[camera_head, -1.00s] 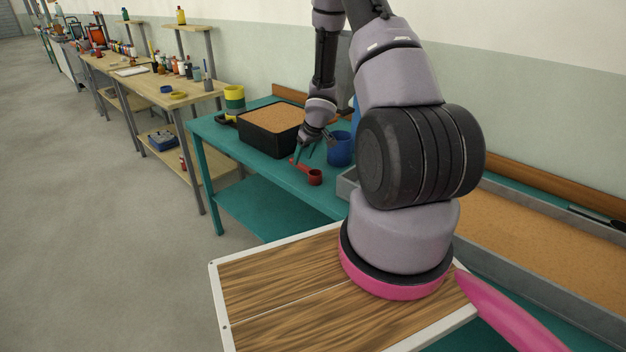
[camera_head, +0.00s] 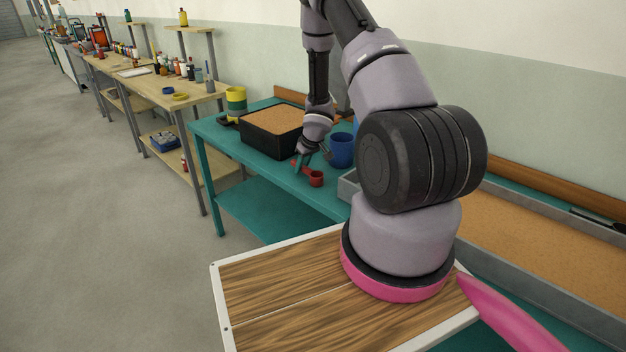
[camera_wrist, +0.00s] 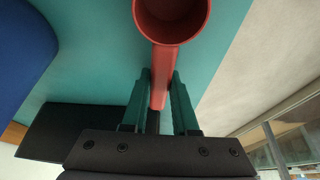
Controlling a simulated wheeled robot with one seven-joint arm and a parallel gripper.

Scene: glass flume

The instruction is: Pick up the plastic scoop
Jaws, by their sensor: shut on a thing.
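The plastic scoop is red, with a round cup and a straight handle. In the head view the scoop (camera_head: 316,179) is at the front part of the teal table (camera_head: 262,183). In the wrist view the scoop (camera_wrist: 172,22) has its cup at the top edge, partly cut off, and its handle pointing down between the fingers. My gripper (camera_wrist: 161,80) has green fingers, one on each side of the handle, shut on it. In the head view my gripper (camera_head: 301,168) is low over the table. I cannot tell whether the scoop touches the table.
A blue cup (camera_head: 341,150) stands close to the right of my gripper. A black bin of brown material (camera_head: 262,141) is to the left and behind. A grey-walled tray (camera_head: 349,186) lies to the right. The table's front edge is close to the scoop.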

